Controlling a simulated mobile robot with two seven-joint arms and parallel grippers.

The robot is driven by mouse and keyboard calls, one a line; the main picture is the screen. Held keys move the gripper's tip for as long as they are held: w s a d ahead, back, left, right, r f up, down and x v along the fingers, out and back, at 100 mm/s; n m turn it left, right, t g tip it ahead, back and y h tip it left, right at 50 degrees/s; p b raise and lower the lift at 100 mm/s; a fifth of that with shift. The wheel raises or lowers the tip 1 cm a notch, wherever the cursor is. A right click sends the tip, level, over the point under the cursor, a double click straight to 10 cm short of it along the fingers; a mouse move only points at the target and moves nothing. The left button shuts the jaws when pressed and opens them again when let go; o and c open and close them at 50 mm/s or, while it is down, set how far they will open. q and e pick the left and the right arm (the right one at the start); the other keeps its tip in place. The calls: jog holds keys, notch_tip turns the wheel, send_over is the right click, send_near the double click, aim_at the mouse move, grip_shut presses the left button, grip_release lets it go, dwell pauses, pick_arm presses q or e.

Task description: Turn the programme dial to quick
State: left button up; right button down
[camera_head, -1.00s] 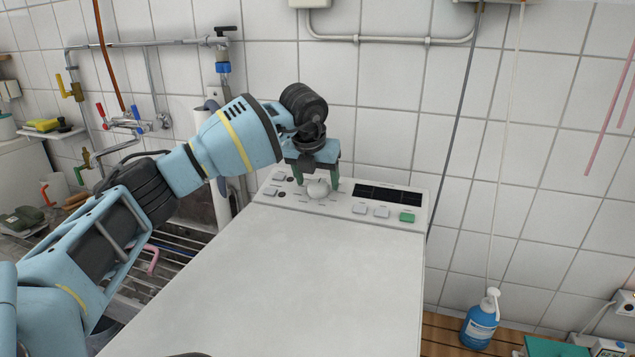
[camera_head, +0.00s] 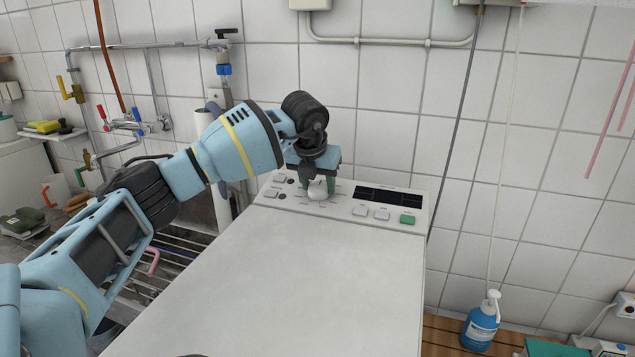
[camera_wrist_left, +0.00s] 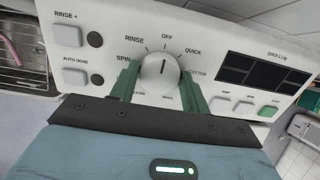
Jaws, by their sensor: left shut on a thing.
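The programme dial (camera_head: 317,190) is a round white knob on the white control panel (camera_head: 344,204) at the back of the machine. The dial (camera_wrist_left: 160,73) also shows in the left wrist view, with a dark mark pointing up, about toward OFF. QUICK (camera_wrist_left: 193,51) is printed up and right of it; RINSE and SPIN are at its left. My left gripper (camera_head: 317,186) is shut on the dial, one green finger on each side. My right gripper is not in view.
A dark display (camera_head: 388,195), pale buttons (camera_head: 381,213) and a green button (camera_head: 407,219) are right of the dial. The white machine top (camera_head: 277,275) is clear. Pipes and taps (camera_head: 130,124) are at the left. A blue pump bottle (camera_head: 481,322) stands at the lower right.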

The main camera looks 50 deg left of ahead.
pick_arm(q)
jog(key=shift+r+m+p, duration=0.25)
jog(key=shift+m+p, duration=0.85)
jog(key=shift+p, duration=0.3)
jog(key=shift+m+h+p, duration=0.3)
jog(key=shift+m+p, duration=0.8)
jog(key=shift+m, duration=0.1)
jog(key=shift+f+m+p, duration=0.1)
jog(key=shift+m+p, duration=1.05)
jog(key=shift+m, duration=0.45)
jog(key=o, duration=1)
jog(key=shift+f, duration=0.1)
jog(key=shift+c, duration=0.2)
jog(key=a+v, duration=0.1)
jog(key=v, duration=0.6)
jog(key=shift+s+d+r, duration=0.15)
jog(key=shift+d+r, duration=0.25)
jog(key=shift+d, duration=0.05)
